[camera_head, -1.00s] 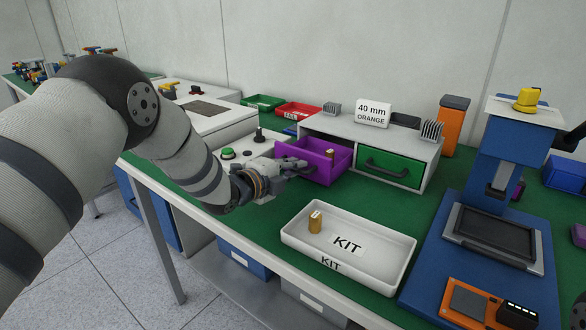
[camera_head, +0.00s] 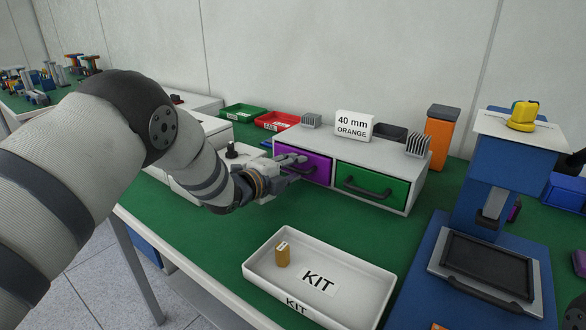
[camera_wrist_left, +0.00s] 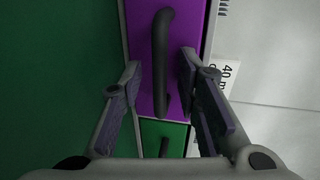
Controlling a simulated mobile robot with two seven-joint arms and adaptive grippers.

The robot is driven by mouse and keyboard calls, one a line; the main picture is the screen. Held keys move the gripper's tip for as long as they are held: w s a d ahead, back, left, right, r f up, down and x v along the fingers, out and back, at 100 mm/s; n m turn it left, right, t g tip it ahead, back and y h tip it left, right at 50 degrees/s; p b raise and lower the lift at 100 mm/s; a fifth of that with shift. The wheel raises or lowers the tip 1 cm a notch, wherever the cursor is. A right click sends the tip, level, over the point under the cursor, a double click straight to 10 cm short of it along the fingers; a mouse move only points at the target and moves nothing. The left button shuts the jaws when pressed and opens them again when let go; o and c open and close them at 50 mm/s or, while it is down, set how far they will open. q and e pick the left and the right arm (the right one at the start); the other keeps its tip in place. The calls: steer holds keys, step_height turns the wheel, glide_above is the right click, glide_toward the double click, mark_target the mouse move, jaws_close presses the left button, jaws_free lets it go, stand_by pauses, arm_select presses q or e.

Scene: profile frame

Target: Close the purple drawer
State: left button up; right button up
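The purple drawer (camera_head: 318,170) sits in the left bay of the grey cabinet, and its front looks level with the cabinet face. Its dark bar handle (camera_wrist_left: 161,60) shows in the left wrist view. My left gripper (camera_head: 299,167) is at the drawer front and hides part of the purple panel. In the left wrist view the two fingers stand apart, one on each side of the handle, with gaps visible, so the gripper is open. I cannot tell whether a fingertip touches the panel.
The green drawer (camera_head: 372,187) is beside the purple one and shut. A blue press (camera_head: 478,190) stands at the right. Green bench top is free between cabinet and tray.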

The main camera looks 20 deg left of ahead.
arm_select(q)
steer(key=v, duration=1.2)
steer(key=shift+d, duration=0.1)
